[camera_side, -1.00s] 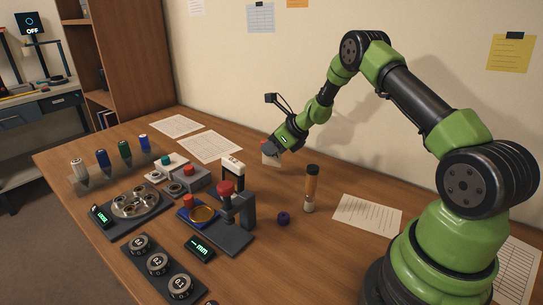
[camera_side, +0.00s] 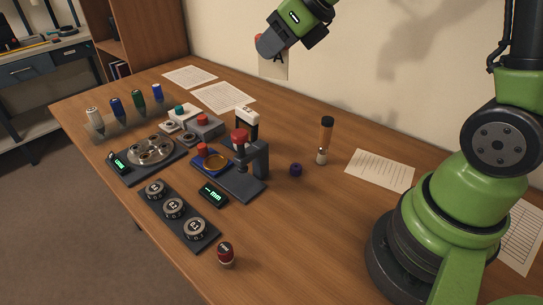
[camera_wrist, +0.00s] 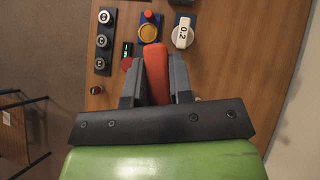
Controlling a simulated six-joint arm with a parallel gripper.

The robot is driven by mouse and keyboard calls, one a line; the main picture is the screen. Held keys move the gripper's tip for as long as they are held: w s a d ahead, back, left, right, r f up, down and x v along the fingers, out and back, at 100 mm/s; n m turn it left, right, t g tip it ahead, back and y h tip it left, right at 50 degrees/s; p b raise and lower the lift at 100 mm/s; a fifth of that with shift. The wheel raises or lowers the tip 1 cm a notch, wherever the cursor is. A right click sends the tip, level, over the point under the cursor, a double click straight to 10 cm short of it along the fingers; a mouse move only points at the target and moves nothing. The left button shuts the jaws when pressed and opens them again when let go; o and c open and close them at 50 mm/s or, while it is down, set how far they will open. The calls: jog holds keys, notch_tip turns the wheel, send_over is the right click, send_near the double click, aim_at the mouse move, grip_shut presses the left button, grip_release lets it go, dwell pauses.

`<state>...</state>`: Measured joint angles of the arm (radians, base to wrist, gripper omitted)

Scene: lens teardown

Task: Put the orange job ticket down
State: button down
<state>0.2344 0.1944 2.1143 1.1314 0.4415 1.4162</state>
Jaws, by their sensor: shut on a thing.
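The orange job ticket (camera_wrist: 156,72) is between my jaws in the wrist view, seen as an orange-red strip pointing away from me. In the wrist view my gripper (camera_wrist: 156,98) has a dark finger on each side of the ticket. The jaws hide part of the ticket.
The fixture with the amber disc (camera_side: 215,163) stands mid-table, beside the knob strip (camera_side: 211,240) and the round tray (camera_side: 128,178). An orange-and-black tube (camera_side: 326,138) stands upright to the right. Paper sheets (camera_side: 380,171) lie flat. The front right wood (camera_side: 310,235) is clear.

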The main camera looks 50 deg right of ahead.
jog(key=s+f+n+g+y, duration=0.55)
jog(key=s+n, duration=0.25)
jog(key=n, duration=0.2)
jog(key=s+d+f+n+g+h, duration=0.3)
jog(key=s+d+n+g+h, duration=0.25)
jog(key=n, duration=0.75)
jog(key=s+d+f+n+g+h, duration=0.2)
jog(key=s+d+n+g+h, duration=0.3)
jog(key=n, duration=0.8)
jog(key=w+d+n+t+h, duration=0.3)
jog(key=d+n+t+h, duration=0.4)
jog(key=n, duration=0.8)
jog(key=shift+a+f, duration=0.1)
jog(key=shift+f, duration=5.1)
